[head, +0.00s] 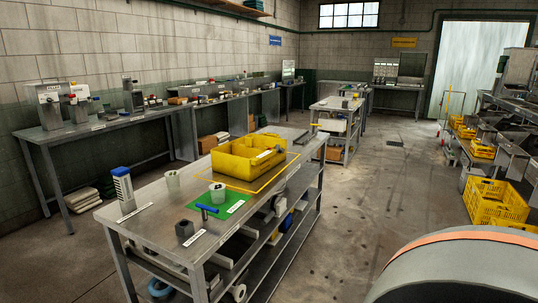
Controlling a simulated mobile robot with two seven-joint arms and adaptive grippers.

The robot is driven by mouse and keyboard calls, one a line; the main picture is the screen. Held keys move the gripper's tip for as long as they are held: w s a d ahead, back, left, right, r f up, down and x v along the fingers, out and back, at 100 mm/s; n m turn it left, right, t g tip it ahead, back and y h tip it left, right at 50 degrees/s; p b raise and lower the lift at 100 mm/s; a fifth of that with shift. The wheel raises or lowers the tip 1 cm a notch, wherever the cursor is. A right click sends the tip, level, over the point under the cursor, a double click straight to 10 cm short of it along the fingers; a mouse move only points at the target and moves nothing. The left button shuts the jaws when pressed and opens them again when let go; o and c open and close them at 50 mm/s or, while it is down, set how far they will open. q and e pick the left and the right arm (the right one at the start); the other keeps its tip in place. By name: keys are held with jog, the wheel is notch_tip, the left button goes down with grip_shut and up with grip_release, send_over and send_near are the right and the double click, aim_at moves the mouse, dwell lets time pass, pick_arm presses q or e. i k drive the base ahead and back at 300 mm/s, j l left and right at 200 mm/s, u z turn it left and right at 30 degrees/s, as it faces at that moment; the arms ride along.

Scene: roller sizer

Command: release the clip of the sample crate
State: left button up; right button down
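A yellow crate (232,168) stands on the steel workbench (150,218) in the middle of the head view, inside a yellow outline on the bench top. It looks upright with an open top. A small white label and a small dark part (279,149) show at its right side; I cannot tell whether the dark part is the clip or whether a clip is fastened. Neither of my grippers is in view.
A green mat (225,205) with a pale cup and a blue-handled tool lies nearer on the bench. More yellow crates (495,202) sit at right. A grey curved body with an orange band fills the lower right. Middle floor is clear.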

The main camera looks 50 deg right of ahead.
aim_at(281, 150)
jog(key=i+l+u, duration=0.2)
jog(key=l, duration=0.8)
jog(key=l+u, duration=0.15)
jog(key=l, duration=3.15)
jog(key=i+u, duration=0.05)
jog(key=i, duration=0.05)
